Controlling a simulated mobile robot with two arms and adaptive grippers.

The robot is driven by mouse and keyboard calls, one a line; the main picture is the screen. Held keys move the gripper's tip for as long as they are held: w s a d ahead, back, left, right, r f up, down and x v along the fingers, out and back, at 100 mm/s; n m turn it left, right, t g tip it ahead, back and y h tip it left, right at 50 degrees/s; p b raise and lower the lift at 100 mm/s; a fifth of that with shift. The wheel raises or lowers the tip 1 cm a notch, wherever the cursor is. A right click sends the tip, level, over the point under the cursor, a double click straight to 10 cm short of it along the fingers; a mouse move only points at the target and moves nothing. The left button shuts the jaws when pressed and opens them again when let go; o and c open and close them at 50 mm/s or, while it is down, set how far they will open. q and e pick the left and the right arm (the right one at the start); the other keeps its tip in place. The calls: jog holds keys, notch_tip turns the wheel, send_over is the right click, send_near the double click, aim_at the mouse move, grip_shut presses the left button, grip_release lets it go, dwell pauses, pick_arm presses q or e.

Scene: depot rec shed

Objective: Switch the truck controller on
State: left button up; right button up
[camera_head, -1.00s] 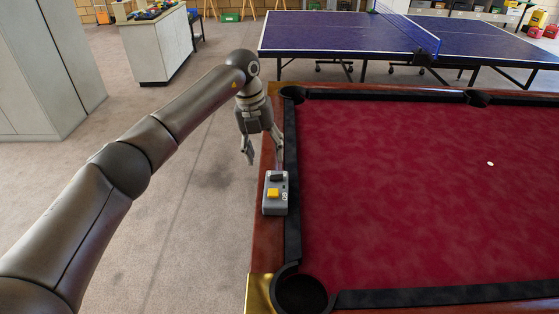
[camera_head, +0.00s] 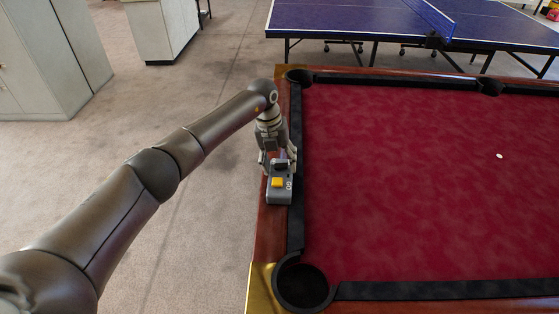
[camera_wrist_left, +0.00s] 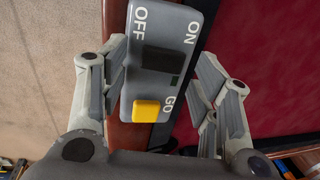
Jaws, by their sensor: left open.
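The truck controller (camera_head: 281,198) is a small grey box lying on the wooden left rail of the pool table. It has a yellow GO button (camera_head: 278,183) and a dark switch (camera_wrist_left: 160,62) between the white words OFF and ON, clear in the left wrist view. I cannot tell which way the switch is set. My left gripper (camera_head: 278,162) is open over the controller's far end. In the left wrist view its fingers stand on either side of the box, with gaps visible. My right gripper is not in view.
The pool table's red cloth (camera_head: 420,190) is clear except for a small white spot. A black corner pocket (camera_head: 303,285) lies nearer than the controller. A blue table-tennis table (camera_head: 350,22) stands behind, grey cabinets (camera_head: 50,60) at the left. The carpet between is open.

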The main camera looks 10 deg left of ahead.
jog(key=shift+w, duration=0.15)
pick_arm(q)
jog(key=c, duration=1)
jog(key=shift+d+f+y+b, duration=0.2)
jog(key=shift+d+y+b, duration=0.15)
jog(key=shift+y+b, duration=0.6)
jog(key=shift+c, duration=0.2)
jog(key=shift+r+g+y, duration=0.15)
jog(key=shift+g+y, duration=0.15)
jog(key=shift+y, duration=0.15)
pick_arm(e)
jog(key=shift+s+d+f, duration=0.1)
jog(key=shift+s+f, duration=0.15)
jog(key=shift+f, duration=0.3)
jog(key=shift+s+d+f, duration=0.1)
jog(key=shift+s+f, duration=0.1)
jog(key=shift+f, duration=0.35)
pick_arm(q)
jog(key=o, duration=1)
jog(key=shift+w, duration=0.1)
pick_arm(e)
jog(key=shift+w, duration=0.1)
pick_arm(q)
jog(key=shift+o, duration=0.2)
